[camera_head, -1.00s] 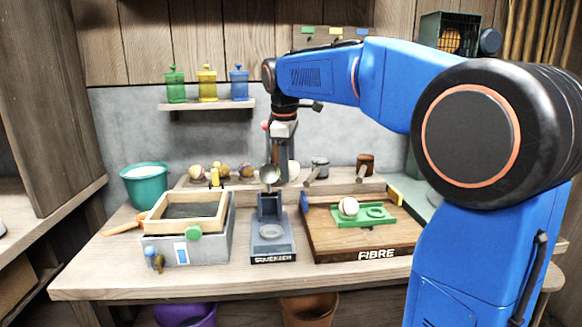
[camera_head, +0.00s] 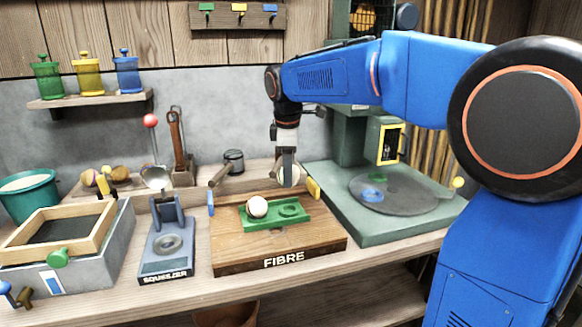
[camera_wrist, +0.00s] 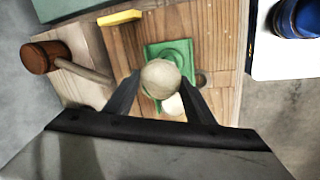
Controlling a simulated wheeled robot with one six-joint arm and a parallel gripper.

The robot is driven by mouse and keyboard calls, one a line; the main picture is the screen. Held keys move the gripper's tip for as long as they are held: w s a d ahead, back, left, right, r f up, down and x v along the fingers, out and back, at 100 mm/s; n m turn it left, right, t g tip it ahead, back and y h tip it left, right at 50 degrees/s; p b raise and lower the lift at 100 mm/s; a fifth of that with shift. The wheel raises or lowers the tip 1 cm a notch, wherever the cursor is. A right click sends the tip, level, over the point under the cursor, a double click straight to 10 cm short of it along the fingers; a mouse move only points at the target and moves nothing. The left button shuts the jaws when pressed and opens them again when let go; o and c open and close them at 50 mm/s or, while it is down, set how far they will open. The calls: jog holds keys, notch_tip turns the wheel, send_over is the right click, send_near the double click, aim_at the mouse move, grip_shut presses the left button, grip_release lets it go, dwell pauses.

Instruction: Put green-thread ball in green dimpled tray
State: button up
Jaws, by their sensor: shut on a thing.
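My gripper (camera_head: 287,168) is shut on a pale beige ball (camera_head: 290,178) and holds it above the back right part of the FIBRE board. In the wrist view, the held ball (camera_wrist: 160,76) sits between the two fingers; its thread colour cannot be told. The green dimpled tray (camera_head: 268,226) lies on the board, in front of and below my gripper. Another pale ball (camera_head: 257,207) rests in its left dimple. Its right dimple (camera_head: 289,210) is empty. In the wrist view, the held ball partly covers the tray (camera_wrist: 181,50) and the second ball (camera_wrist: 173,104).
The wooden FIBRE board (camera_head: 325,240) carries the tray. The squeezer (camera_head: 166,255) stands to its left, and a green machine with a round plate (camera_head: 405,203) to its right. A mallet (camera_head: 232,160) lies behind. Several balls (camera_head: 105,175) sit at the back left.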

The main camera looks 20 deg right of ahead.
jog(key=shift+s+x, duration=0.1)
jog(key=shift+x, duration=0.55)
jog(key=shift+s+x, duration=0.15)
jog(key=shift+x, duration=0.5)
jog(key=shift+s+x, duration=0.2)
jog(key=shift+x, duration=0.75)
jog(key=shift+s+x, duration=0.15)
jog(key=shift+x, duration=0.8)
jog(key=shift+s+x, duration=0.2)
jog(key=shift+x, duration=0.7)
jog(key=shift+a+f, duration=0.25)
jog(key=shift+f, duration=0.05)
jog(key=o, duration=1.3)
jog(key=shift+r, duration=0.15)
jog(key=v, duration=1.6)
jog(key=s+d+f+m+t, duration=0.1)
jog(key=s+d+f+m, duration=0.1)
jog(key=s+f+m, duration=0.2)
jog(key=s+d+f+m, duration=0.3)
jog(key=s+f+m, duration=0.2)
jog(key=s+f, duration=0.5)
jog(key=s+d+f+m+t, duration=0.1)
jog(key=s+d+f+m, duration=0.2)
jog(key=s, duration=1.3)
jog(key=shift+s+d+f+m+t+y, duration=0.1)
jog(key=shift+s+f+m+t+y, duration=0.1)
jog(key=shift+f+m, duration=0.65)
jog(key=shift+s+f+m+t+y, duration=0.1)
jog(key=shift+f+m+y, duration=0.2)
jog(key=shift+f, duration=1)
